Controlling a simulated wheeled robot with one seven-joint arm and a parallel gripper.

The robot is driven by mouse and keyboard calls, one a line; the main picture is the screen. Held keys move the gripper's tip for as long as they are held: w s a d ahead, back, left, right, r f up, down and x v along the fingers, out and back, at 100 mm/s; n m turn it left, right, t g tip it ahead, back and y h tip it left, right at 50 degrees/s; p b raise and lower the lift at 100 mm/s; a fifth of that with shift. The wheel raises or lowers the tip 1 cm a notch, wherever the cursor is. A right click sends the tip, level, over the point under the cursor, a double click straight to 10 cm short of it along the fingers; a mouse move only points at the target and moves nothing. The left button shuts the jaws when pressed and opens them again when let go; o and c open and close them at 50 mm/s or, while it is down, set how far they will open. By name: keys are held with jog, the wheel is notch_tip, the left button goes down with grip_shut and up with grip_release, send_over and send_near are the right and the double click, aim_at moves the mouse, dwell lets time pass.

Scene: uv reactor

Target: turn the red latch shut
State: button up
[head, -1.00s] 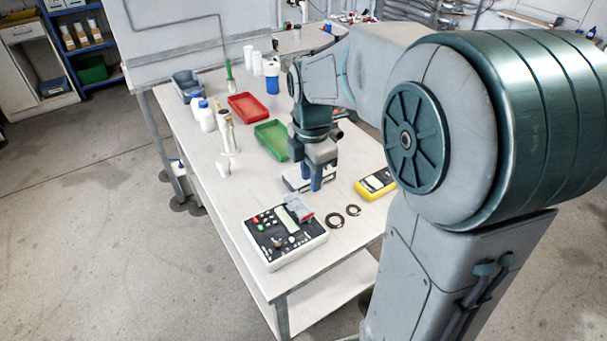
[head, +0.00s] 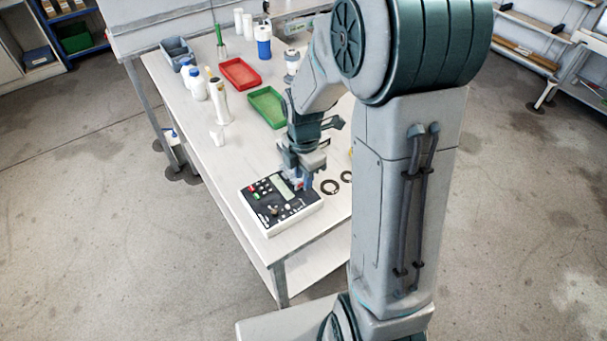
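The control box (head: 268,219) is a white case with a black panel, a display and small knobs. It stands at the near end of the table. A small red part (head: 297,184), which may be the red latch, shows at the box's far right edge beside my fingers. Its shape and angle are too small to make out. My gripper (head: 302,183) points down at that edge, with its fingers close to the red part. I cannot tell whether they touch it or how far apart they are. The gripper hides part of the box's far right corner.
Two dark rings (head: 330,187) lie right of the box. A green tray (head: 267,107), a red tray (head: 240,73), white bottles (head: 197,87) and a blue-and-white bottle (head: 263,42) stand farther back. My arm hides the table's right side. Bare tabletop (head: 232,160) lies left of my gripper.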

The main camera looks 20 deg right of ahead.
jog(key=shift+f, duration=0.35)
grip_shut()
